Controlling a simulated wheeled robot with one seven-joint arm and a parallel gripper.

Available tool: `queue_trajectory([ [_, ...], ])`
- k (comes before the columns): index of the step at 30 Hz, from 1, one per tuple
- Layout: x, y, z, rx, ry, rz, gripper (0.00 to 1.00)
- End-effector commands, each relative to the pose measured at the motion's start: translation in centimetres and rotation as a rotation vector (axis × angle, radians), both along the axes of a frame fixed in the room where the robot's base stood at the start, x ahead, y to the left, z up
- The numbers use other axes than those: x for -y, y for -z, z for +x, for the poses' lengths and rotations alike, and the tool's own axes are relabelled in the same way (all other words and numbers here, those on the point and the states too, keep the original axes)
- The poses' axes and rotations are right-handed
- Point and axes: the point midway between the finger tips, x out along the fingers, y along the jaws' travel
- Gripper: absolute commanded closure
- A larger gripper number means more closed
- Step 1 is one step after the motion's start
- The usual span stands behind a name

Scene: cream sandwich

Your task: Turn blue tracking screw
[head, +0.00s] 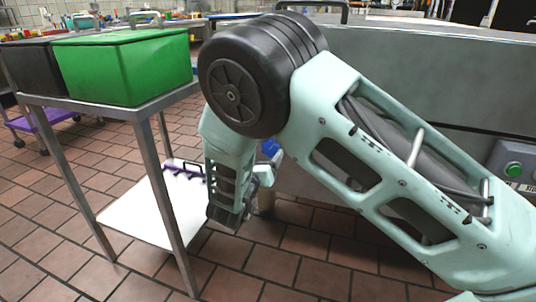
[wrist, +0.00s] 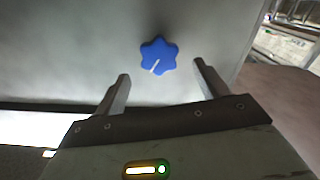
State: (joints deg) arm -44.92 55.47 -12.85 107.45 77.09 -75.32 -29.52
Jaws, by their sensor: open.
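The blue tracking screw (wrist: 158,55) is a star-shaped knob with a white line on its face. In the wrist view it sits on a pale grey panel, beyond and between my two fingertips. My gripper (wrist: 160,78) is open, with one finger on each side of the knob's line and clear space between them. The fingers look apart from the knob; the exact distance is hard to tell. In the head view a small bit of blue (head: 270,147) shows behind my arm, and my arm hides most of that spot.
A metal table (head: 150,107) with a green bin (head: 125,68) and a dark bin stands at the left. Its white lower shelf (head: 150,212) is near my wrist. A large grey machine (head: 420,80) with a green button (head: 513,169) fills the right. Tiled floor lies open in front.

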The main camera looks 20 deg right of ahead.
Motion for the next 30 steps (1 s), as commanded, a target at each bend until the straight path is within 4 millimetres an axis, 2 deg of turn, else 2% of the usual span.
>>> queue_trajectory([
  [3,1.3,0.1,1.7,0.002,0.002,0.001,0.27],
  [9,2.4,0.1,3.3,0.001,0.000,0.002,0.27],
  [20,2.6,0.0,3.6,0.001,0.000,0.001,0.27],
  [25,2.6,0.0,3.6,0.001,0.000,0.001,0.72],
  [30,2.6,0.0,3.6,0.002,0.000,0.002,0.72],
])
